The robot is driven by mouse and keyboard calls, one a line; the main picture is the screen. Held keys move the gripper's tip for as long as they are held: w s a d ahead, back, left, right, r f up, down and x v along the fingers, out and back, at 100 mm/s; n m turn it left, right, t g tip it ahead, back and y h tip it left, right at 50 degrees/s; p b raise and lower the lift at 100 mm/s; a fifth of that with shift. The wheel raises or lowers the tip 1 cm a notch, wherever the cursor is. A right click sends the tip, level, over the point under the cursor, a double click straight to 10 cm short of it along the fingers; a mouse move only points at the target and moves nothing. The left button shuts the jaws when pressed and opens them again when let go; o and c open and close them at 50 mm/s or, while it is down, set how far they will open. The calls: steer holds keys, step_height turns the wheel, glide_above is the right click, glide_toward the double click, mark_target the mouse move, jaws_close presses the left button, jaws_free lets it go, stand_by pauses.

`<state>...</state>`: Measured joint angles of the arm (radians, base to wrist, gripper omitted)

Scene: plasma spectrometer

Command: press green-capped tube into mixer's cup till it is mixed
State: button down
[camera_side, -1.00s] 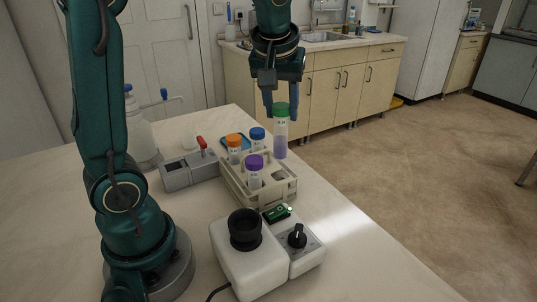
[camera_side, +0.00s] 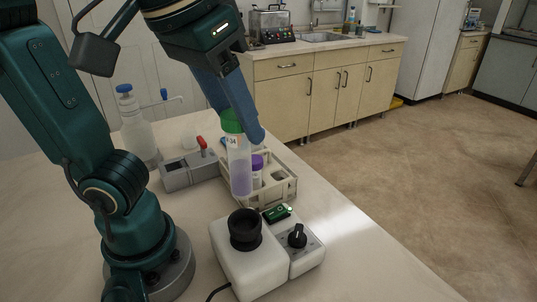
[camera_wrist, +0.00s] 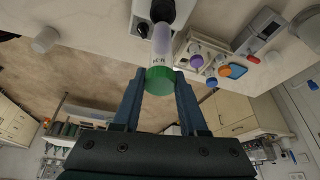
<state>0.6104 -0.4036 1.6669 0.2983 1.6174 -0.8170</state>
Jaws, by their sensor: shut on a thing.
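The green-capped tube (camera_side: 239,160) holds purple liquid and hangs upright in the side view. My gripper (camera_side: 241,125) is shut on its green cap, and the tube's lower end is above and slightly behind the mixer's cup, apart from it. The mixer (camera_side: 243,268) is a white box with a black cup (camera_side: 245,230) on top and a knob panel at its right. In the wrist view the tube (camera_wrist: 161,45) points away from my gripper (camera_wrist: 160,82), its far end overlapping the dark cup (camera_wrist: 162,10).
A beige rack (camera_side: 284,189) behind the mixer holds a purple-capped tube (camera_side: 257,166); orange and blue caps show in the wrist view (camera_wrist: 225,71). A grey device with a red lever (camera_side: 190,169) and a wash bottle (camera_side: 137,127) stand at the left.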

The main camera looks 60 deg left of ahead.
mark_target(241, 168)
steer(key=shift+f, duration=3.25)
steer(key=shift+f, duration=0.5)
stand_by(2.9)
steer(key=shift+r, duration=3)
steer(key=shift+r, duration=0.1)
